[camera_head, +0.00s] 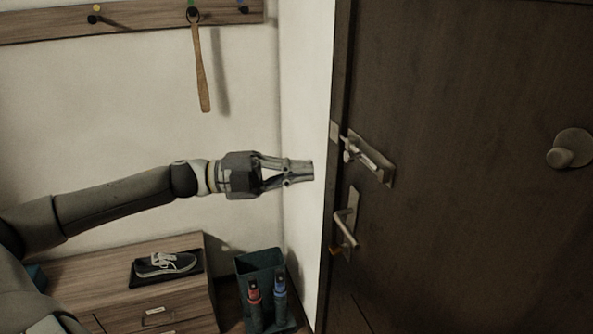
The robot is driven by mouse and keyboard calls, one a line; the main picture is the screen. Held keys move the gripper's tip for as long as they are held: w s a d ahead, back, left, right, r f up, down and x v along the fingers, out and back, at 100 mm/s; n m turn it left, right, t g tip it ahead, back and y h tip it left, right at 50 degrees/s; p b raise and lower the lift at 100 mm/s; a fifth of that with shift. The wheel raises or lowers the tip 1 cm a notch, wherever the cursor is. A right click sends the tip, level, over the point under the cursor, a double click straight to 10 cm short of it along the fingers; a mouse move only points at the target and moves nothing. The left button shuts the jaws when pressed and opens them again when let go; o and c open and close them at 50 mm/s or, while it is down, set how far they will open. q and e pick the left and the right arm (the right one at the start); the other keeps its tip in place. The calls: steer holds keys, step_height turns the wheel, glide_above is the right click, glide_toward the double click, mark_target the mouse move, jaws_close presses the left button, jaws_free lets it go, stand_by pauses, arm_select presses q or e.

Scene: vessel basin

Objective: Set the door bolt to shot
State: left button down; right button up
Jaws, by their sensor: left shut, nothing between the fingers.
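The door bolt (368,158) is a metal slide bolt on a plate, mounted on the dark wooden door (450,230) near its left edge. A small keeper plate (336,130) sits on the frame just left of it. I cannot tell from this view whether the bolt's rod reaches into the keeper. My left gripper (309,171) is shut and empty, its fingertips pointing right toward the bolt. In the picture a small gap lies between the fingertips and the bolt. My right gripper is not in view.
A lever door handle (345,222) is below the bolt, and a round knob (568,148) is at the right. A cabinet with a shoe (165,263) and a dark bin (262,262) stand below my arm. A hook rail (130,20) carries a hanging wooden shoehorn-like tool (201,70).

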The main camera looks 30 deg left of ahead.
arm_select(q)
steer(key=shift+s+a+r, duration=0.2)
steer(key=shift+a+r, duration=0.15)
steer(key=shift+r, duration=0.3)
steer(key=shift+s+a+r, duration=0.2)
steer(key=shift+a+r, duration=0.1)
steer(key=shift+r, duration=0.3)
steer(key=shift+f, duration=0.1)
